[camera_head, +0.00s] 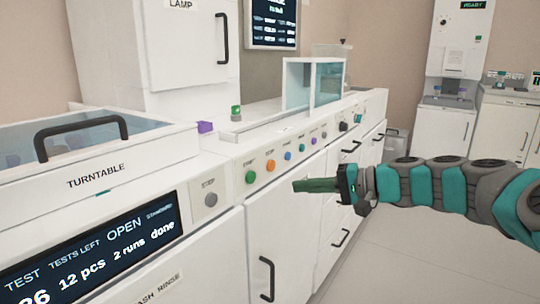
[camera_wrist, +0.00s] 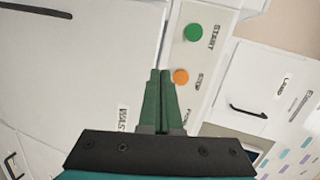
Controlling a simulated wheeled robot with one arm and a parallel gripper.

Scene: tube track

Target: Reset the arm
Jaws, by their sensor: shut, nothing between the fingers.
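My gripper (camera_head: 318,185) reaches in from the right in the head view, with its green fingers pointing left in front of the white counter's cabinet doors. In the wrist view the gripper (camera_wrist: 158,75) shows its two green fingers side by side, shut with nothing between them. The fingertips appear close to the button panel in that view, near an orange button (camera_wrist: 181,77) and below a green START button (camera_wrist: 193,32). I cannot tell that they touch anything.
The counter front carries a green button (camera_head: 250,177), an orange button (camera_head: 270,165) and several more. A turntable unit (camera_head: 95,178) with a dark handle and a display (camera_head: 95,245) stands at left. Cabinet handles (camera_head: 267,278) stick out below. The floor (camera_head: 400,255) at right is clear.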

